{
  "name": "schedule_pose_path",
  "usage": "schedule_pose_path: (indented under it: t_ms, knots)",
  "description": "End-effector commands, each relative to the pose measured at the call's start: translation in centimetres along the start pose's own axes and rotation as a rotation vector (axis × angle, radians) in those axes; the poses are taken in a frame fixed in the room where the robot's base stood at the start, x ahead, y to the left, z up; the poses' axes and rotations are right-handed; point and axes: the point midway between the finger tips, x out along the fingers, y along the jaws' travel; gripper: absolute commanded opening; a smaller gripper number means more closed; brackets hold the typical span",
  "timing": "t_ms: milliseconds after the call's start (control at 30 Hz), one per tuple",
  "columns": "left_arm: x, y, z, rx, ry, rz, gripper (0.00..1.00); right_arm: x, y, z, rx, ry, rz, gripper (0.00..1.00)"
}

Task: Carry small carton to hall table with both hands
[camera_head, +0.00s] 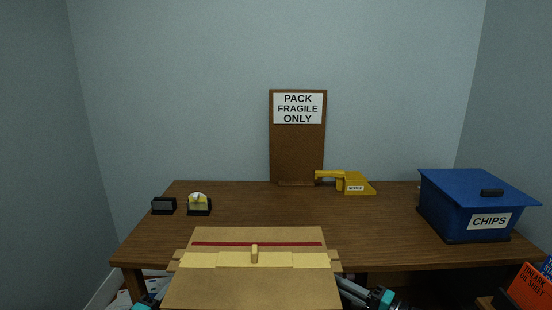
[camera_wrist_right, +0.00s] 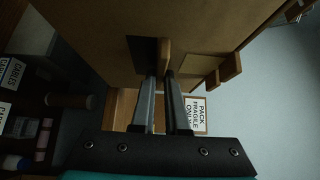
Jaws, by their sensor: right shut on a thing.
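The small carton (camera_head: 255,281) is a tan box with a red stripe, pale tape band and a small peg on top, at the bottom middle of the head view. Its brown wall (camera_wrist_right: 90,35) fills the top of the right wrist view. My right gripper (camera_wrist_right: 163,75) is shut on a wooden handle tab (camera_wrist_right: 164,55) on the carton's side. My left gripper (camera_head: 160,291) is at the carton's left side; its fingertips are hidden. The carton's underside is not visible in the head view. The wooden table (camera_head: 375,225) stands beyond the carton.
A blue CHIPS bin (camera_head: 475,205) stands at the table's right end. A yellow tool (camera_head: 352,184) and a PACK FRAGILE ONLY board (camera_head: 297,145) are at the back. Two small dark-based items, including a tape dispenser (camera_head: 199,205), sit left. The table's middle is clear.

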Motion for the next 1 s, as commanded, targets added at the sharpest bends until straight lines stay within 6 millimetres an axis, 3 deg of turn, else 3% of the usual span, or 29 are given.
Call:
schedule_pose_path:
  t_ms: [467, 1000]
  knots:
    - [0.6, 0.2, -0.4, 0.001, 0.002, 0.003, 0.00, 0.4, -0.2, -0.6, -0.001, 0.003, -0.001, 0.00]
    - [-0.8, 0.2, 0.1, 0.001, 0.002, 0.003, 0.00, -0.7, -0.1, 0.4, 0.000, 0.005, -0.001, 0.00]
